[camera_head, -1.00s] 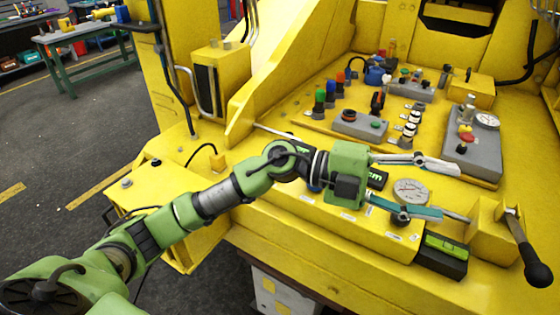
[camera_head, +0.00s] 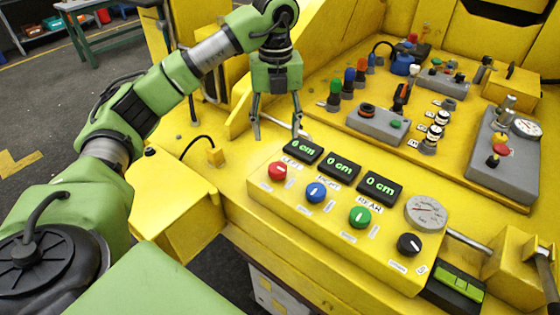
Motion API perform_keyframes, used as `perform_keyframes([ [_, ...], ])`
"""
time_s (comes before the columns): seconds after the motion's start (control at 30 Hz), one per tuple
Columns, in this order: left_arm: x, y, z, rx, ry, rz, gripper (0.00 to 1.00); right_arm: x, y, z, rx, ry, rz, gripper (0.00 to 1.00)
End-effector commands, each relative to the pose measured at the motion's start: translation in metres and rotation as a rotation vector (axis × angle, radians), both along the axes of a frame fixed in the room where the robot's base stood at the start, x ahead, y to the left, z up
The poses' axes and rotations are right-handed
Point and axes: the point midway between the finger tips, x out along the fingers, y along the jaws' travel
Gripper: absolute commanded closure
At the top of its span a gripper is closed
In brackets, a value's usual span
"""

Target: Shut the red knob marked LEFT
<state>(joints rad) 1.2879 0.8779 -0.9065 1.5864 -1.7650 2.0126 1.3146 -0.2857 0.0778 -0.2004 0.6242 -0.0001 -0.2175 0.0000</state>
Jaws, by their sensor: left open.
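The red knob (camera_head: 277,170) sits at the left end of the yellow control box (camera_head: 330,222), below the LEFT label (camera_head: 292,165) and a display reading 0 cm (camera_head: 304,150). My left gripper (camera_head: 277,133) hangs from above with its two fingers pointing down and apart. It is open and empty, behind and above the red knob, close to the LEFT display. I cannot tell whether a fingertip touches the panel. My right gripper is not in view.
A blue knob (camera_head: 316,192), a green knob (camera_head: 360,216) and a black knob (camera_head: 409,244) follow to the right on the box. A round gauge (camera_head: 426,211) stands beyond them. Behind are switches and a grey box (camera_head: 379,125). A lever (camera_head: 546,270) is at the far right.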

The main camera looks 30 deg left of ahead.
Motion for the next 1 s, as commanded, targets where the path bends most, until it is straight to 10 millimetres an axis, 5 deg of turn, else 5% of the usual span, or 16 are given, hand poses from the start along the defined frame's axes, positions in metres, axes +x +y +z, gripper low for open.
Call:
perform_keyframes([
  [0.2, -0.002, -0.001, -0.044, -0.002, 0.008, -0.001, 0.49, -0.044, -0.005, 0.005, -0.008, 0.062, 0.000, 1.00],
  [0.57, 0.000, -0.001, -0.107, -0.003, 0.003, -0.002, 0.49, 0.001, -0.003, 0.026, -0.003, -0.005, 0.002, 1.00],
  [1.0, 0.000, -0.001, -0.122, -0.004, 0.000, -0.004, 0.49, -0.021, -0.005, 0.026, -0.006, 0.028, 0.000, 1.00],
])
